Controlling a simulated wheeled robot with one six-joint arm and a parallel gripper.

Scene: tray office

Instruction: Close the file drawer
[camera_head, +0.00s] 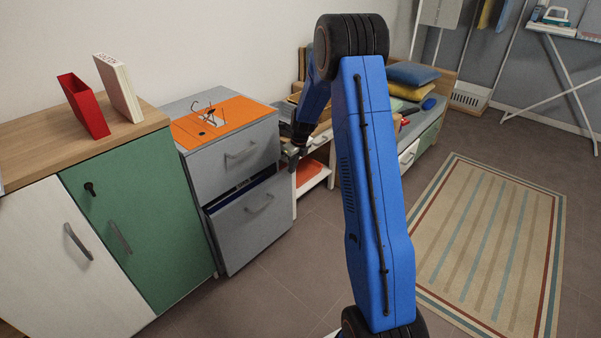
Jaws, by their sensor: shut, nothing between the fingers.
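The grey file cabinet (187,142) stands left of my arm and has two drawers with bar handles. Its lower file drawer (252,222) is pulled out part way, and a dark gap shows above its front. The upper drawer (238,157) is shut. My gripper (291,166) is small in the picture, beside the cabinet's right side and above the open drawer's right end. It is shut and empty. I cannot tell whether it touches the cabinet.
A green and white cupboard (130,215) with a wooden top stands to the left. An orange mat (222,113) with glasses lies on the cabinet. A bench with cushions (412,73) is behind my arm. A striped rug (489,248) covers the floor at right.

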